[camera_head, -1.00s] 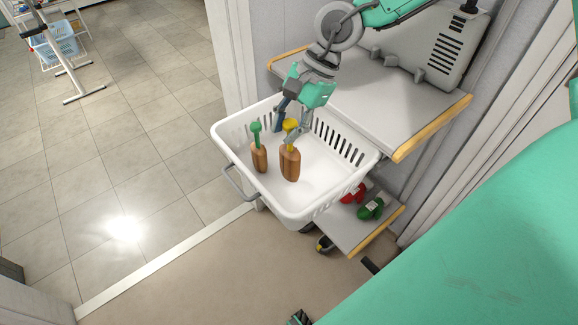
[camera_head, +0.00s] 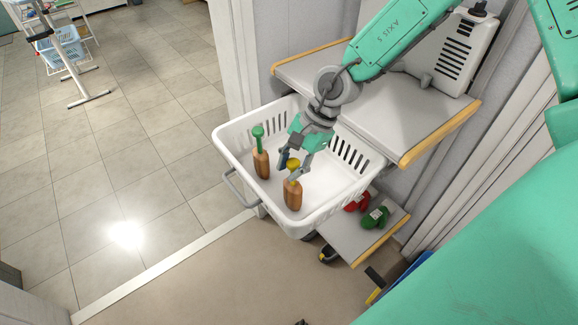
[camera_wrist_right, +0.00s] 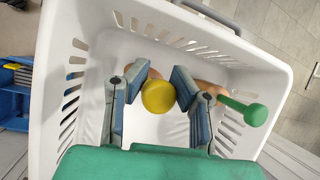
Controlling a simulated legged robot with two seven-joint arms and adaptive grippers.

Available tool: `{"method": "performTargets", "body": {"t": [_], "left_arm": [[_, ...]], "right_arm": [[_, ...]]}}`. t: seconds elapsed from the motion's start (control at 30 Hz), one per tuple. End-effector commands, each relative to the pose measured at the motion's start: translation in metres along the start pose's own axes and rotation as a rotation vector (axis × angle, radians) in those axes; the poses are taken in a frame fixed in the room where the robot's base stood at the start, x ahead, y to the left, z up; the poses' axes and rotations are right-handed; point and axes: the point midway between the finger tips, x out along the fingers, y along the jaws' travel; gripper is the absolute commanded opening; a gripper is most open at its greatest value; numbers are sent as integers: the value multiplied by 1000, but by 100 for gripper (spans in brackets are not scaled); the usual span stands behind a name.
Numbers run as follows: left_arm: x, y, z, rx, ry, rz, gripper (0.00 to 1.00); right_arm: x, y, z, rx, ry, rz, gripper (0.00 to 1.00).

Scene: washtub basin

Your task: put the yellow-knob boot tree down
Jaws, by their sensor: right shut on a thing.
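The yellow-knob boot tree (camera_head: 293,196) has a brown wooden body and stands roughly upright in the white basket (camera_head: 243,198), near its front side. My right gripper (camera_head: 290,166) comes down from above and is shut on it at the yellow knob. In the right wrist view the yellow knob (camera_wrist_right: 158,96) lies between the two finger pads. I cannot tell whether its base touches the basket floor. The green-knob boot tree (camera_head: 262,160) stands to its left in the basket; its green knob (camera_wrist_right: 243,110) shows beside a finger in the wrist view. My left gripper is not visible.
A grey shelf (camera_head: 370,100) with wooden edges stands behind and right of the basket. Red (camera_head: 357,201) and green (camera_head: 376,217) objects lie on a lower shelf. The basket's raised slotted walls surround the trees. Bare basket floor shows around them.

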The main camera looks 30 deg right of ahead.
Motion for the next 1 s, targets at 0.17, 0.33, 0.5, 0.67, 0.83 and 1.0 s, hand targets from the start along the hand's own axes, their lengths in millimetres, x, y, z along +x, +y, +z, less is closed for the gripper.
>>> {"method": "performTargets", "body": {"t": [0.17,0.33,0.5,0.67,0.83,1.0], "left_arm": [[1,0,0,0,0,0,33],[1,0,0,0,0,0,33],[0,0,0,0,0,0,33],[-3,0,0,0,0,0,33],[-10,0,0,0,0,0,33],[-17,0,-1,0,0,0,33]], "right_arm": [[1,0,-1,0,0,1,38],[1,0,1,1,1,1,42],[0,0,1,0,1,1,42],[-16,-1,1,1,-2,-4,42],[-52,-2,1,2,-3,-8,42],[-88,-2,1,1,-3,-6,42]]}}
